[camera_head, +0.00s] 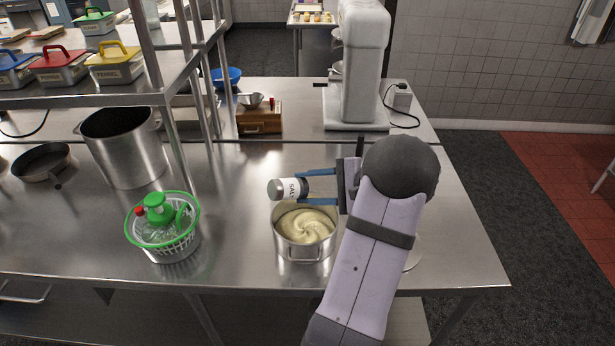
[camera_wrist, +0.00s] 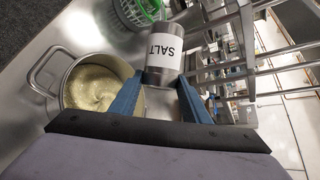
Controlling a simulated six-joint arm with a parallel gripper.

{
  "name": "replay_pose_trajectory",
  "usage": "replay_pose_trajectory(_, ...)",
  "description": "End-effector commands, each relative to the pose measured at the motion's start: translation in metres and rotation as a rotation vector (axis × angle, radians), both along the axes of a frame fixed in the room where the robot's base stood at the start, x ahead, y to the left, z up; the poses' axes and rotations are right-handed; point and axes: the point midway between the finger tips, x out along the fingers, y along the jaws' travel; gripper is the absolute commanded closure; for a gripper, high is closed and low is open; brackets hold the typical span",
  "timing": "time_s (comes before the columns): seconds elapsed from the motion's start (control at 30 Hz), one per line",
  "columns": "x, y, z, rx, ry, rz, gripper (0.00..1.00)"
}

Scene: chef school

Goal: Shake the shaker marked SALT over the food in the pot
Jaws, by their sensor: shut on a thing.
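The shaker marked SALT (camera_head: 290,189) is a metal cylinder with a white label. My gripper (camera_head: 318,188) is shut on it with blue fingers and holds it tilted on its side, its metal cap toward the left. The shaker is above the back part of the pot (camera_head: 304,251), which stands on the steel counter and holds pale, swirled, creamy food (camera_head: 306,225). In the wrist view the SALT label (camera_wrist: 165,50) reads upside down between the fingers (camera_wrist: 158,98), and the pot (camera_wrist: 66,62) shows beside it. Any falling salt cannot be made out.
A tall stockpot (camera_head: 124,150) and a frying pan (camera_head: 42,163) are further left. A white stand mixer (camera_head: 357,75) stands behind. A shelf (camera_head: 95,97) overhangs the left side.

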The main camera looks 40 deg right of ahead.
Motion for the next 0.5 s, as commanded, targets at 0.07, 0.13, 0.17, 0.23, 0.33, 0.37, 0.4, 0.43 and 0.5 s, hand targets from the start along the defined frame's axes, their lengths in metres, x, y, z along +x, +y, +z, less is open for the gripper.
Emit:
replay_pose_trajectory(0.07, -0.002, 0.002, 0.002, 0.004, -0.003, 0.002, 0.85)
replay_pose_trajectory(0.13, -0.002, 0.002, 0.001, 0.004, -0.002, 0.002, 0.85)
replay_pose_trajectory(0.17, -0.002, 0.002, 0.001, 0.004, -0.003, 0.003, 0.85)
replay_pose_trajectory(0.23, -0.002, 0.002, -0.001, 0.004, -0.001, 0.003, 0.85)
replay_pose_trajectory(0.33, -0.001, 0.002, -0.006, 0.004, -0.001, 0.003, 0.85)
replay_pose_trajectory(0.37, -0.001, 0.002, -0.008, 0.004, -0.001, 0.003, 0.85)
replay_pose_trajectory(0.4, -0.002, 0.002, -0.011, 0.004, -0.001, 0.003, 0.85)
replay_pose_trajectory(0.43, -0.001, 0.002, -0.013, 0.004, -0.001, 0.003, 0.85)
replay_pose_trajectory(0.5, -0.001, 0.002, -0.019, 0.004, -0.001, 0.003, 0.85)
